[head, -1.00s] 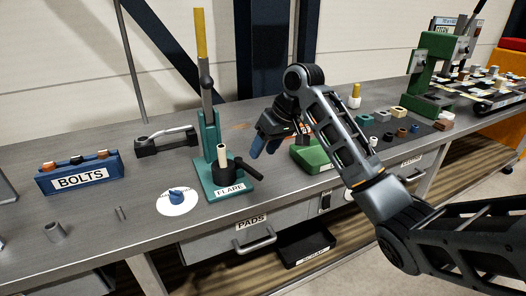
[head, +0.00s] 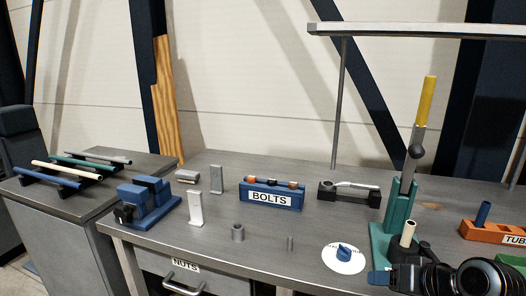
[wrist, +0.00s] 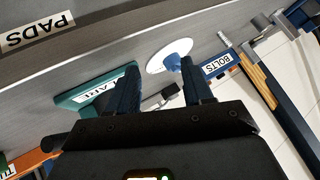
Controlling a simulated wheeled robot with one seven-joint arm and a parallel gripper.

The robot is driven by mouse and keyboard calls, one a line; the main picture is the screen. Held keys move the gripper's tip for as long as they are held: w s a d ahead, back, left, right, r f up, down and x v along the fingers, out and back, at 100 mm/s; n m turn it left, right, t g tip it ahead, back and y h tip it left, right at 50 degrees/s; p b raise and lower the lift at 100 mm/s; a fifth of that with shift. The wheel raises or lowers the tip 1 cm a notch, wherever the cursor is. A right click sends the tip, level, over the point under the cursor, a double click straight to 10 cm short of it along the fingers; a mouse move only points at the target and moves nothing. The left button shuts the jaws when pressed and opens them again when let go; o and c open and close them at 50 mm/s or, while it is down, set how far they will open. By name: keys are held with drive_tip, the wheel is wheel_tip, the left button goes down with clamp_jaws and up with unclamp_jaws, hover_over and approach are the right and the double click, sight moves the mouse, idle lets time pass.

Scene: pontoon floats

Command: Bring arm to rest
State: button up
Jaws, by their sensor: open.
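My gripper (head: 380,277) shows at the lower right of the head view, in front of the green flare press (head: 398,212). Most of the arm is out of the picture there. In the wrist view my gripper (wrist: 160,75) has its two blue fingers spread apart, with nothing held between them. The base of the flare press (wrist: 92,98) lies behind the left finger in that view. The white disc with a blue knob (wrist: 170,55) shows beyond the fingertips.
The blue BOLTS holder (head: 272,198), a blue vise (head: 148,203) and grey brackets stand on the bench. An orange TUBES holder (head: 490,233) is at right. A side table (head: 75,205) carries several tubes.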

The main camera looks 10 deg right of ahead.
drive_tip(key=s+a+f+m+t+h, duration=0.1)
drive_tip(key=s+a+f+t, duration=0.15)
drive_tip(key=s+a, duration=0.55)
drive_tip(key=s+a+f+m+t+h, duration=0.1)
drive_tip(key=s+a+f, duration=0.35)
drive_tip(key=s, duration=0.65)
drive_tip(key=s+d+r+n, duration=0.1)
drive_tip(key=s+r, duration=0.3)
drive_tip(key=s, duration=0.3)
drive_tip(key=s+r+n+t, duration=0.1)
drive_tip(key=s+r, duration=0.3)
drive_tip(key=s, duration=0.4)
drive_tip(key=s+d+r+n+t+h, duration=0.1)
drive_tip(key=s+r, duration=0.3)
drive_tip(key=s, duration=0.4)
drive_tip(key=shift+d+n, duration=0.35)
drive_tip(key=shift+n, duration=0.55)
drive_tip(key=shift+t, duration=0.25)
